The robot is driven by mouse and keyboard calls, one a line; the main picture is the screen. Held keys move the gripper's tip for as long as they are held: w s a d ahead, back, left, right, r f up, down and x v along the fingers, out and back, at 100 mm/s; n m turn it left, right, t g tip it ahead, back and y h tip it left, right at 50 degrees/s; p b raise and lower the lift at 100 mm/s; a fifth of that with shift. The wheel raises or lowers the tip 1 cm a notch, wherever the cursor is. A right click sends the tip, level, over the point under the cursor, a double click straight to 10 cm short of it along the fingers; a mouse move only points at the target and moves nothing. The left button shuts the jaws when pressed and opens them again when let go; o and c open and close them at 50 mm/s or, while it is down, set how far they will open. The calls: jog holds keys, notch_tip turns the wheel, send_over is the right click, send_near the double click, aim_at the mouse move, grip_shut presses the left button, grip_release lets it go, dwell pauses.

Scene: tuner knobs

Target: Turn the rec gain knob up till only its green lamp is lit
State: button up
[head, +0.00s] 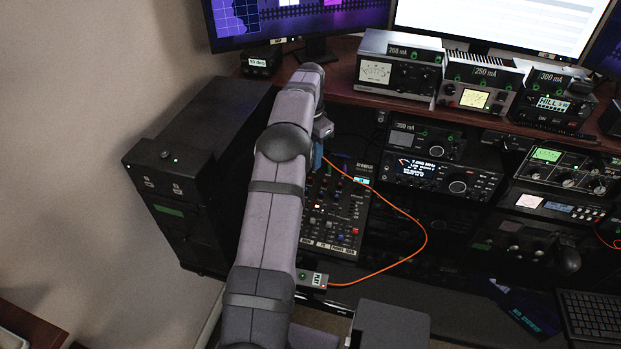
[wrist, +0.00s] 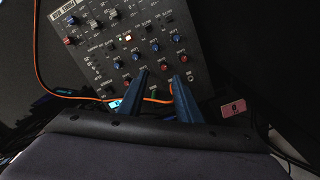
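A dark mixer panel (head: 350,225) with rows of small red, blue and white knobs stands on the desk in the head view. It fills the upper middle of the wrist view (wrist: 205,50). Its lettering is too small to read, so I cannot tell which knob is rec gain or which of its lamps is lit. My gripper (wrist: 161,75) shows as two blue fingers set apart, with nothing held between them. Their tips lie over the panel's lower knob rows, close to a red knob (wrist: 164,66). In the head view my arm hides part of the panel's left side.
An orange cable (head: 427,235) loops right of the panel and crosses behind my fingers in the wrist view. Radio units (head: 440,175) stand to the right. A black cabinet (head: 185,165) stands left. Monitors and meters line the back shelf.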

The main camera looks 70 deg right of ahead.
jog(key=shift+d+f+m+t, duration=0.15)
jog(key=shift+d+f+m, duration=0.1)
jog(key=shift+f, duration=0.25)
jog(key=shift+d+f+m+t, duration=0.15)
jog(key=shift+d+f+m, duration=0.1)
jog(key=shift+f, duration=0.2)
jog(key=shift+w+d+f+p, duration=0.15)
jog(key=shift+f+p, duration=0.3)
jog(key=shift+f, duration=1.35)
jog(key=shift+w+a+f+p, duration=0.1)
jog(key=shift+f+p, duration=0.35)
jog(key=shift+f, duration=1.35)
jog(key=shift+c, duration=0.3)
grip_shut()
